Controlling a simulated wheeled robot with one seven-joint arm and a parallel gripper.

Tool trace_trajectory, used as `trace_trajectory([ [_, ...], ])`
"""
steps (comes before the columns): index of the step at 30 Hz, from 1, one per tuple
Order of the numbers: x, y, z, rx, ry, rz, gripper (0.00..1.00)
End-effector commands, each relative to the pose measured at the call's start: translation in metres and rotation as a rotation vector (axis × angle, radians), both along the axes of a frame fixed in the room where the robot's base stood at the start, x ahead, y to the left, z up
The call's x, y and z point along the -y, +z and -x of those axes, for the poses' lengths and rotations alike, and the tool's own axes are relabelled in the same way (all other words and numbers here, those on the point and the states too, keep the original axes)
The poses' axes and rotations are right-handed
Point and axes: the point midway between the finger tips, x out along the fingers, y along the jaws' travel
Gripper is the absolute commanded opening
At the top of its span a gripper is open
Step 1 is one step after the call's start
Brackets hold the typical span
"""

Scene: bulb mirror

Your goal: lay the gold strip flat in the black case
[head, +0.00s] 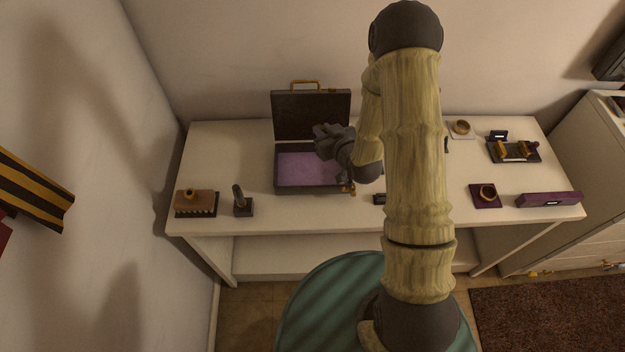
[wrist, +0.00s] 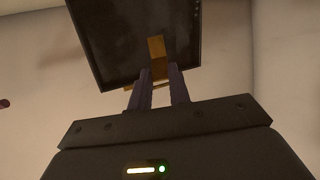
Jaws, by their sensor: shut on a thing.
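The black case (head: 281,180) stands open on the white table, with its dark lid (head: 311,112) raised at the back and a purple lining (head: 300,168) inside. My gripper (head: 344,177) is over the right part of the case and hides some of its interior. In the wrist view my gripper (wrist: 160,82) is shut on the gold strip (wrist: 156,48). The strip sticks out past the fingertips, with a dark panel (wrist: 110,40), seemingly the lid, behind it. In the head view I cannot clearly tell the strip from the gold parts at the case's front right corner.
A brown block on a dark base (head: 195,202) and a dark upright stand (head: 242,203) are left of the case. To the right are a purple square with a gold ring (head: 485,197), a long purple box (head: 548,200) and a black tray (head: 513,151).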

Motion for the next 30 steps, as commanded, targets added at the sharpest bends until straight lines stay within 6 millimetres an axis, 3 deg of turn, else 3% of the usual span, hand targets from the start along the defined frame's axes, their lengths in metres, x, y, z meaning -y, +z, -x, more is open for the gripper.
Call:
trace_trajectory([
  [1,-0.008,-0.012,-0.001,0.006,0.041,0.001,0.0],
  [12,-0.05,-0.029,0.012,0.003,0.322,0.001,0.0],
  [26,-0.056,-0.026,0.017,-0.001,0.374,-0.001,0.0],
  [30,-0.055,-0.034,0.016,-0.004,0.372,-0.002,0.0],
])
